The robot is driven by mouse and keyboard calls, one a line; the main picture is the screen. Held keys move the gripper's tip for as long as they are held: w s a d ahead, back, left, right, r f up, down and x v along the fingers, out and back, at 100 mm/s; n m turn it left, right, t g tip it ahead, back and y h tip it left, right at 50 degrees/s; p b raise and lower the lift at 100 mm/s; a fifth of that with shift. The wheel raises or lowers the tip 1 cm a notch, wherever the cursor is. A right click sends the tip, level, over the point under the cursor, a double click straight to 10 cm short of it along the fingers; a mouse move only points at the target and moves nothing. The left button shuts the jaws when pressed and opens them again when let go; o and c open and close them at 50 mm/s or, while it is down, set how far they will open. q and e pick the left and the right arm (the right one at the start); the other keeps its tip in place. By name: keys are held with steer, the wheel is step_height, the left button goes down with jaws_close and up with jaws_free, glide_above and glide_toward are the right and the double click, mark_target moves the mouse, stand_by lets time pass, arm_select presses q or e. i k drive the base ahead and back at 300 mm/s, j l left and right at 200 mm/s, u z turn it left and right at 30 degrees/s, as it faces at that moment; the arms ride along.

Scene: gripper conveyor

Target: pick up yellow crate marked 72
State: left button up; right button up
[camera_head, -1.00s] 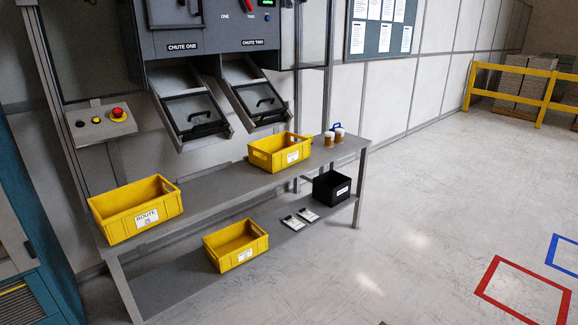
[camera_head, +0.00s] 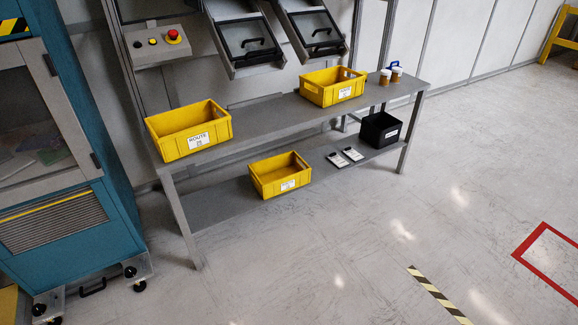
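Three yellow crates stand at a grey two-level bench. One crate (camera_head: 190,146) is on the top shelf at the left; its white label reads ROUTE with a number I cannot read for sure. A second crate (camera_head: 322,92) is on the top shelf toward the right; its label is too small to read. A third crate (camera_head: 268,186) is on the lower shelf near the middle; its label is also too small to read. All three look upright and empty. I cannot tell which one is marked 72. Neither of my grippers is in view.
The bench (camera_head: 245,127) also holds amber bottles (camera_head: 386,78), a black bin (camera_head: 373,138) and two small handheld devices (camera_head: 338,159). Two chutes hang above it. A teal cabinet (camera_head: 95,240) on casters stands at the left. The floor (camera_head: 330,270) in front is clear.

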mark_target(279, 175)
steer(key=i+l, duration=0.1)
steer(key=i, duration=0.4)
steer(key=i+l, duration=0.15)
steer(key=i, duration=0.35)
steer(key=l+z, duration=0.05)
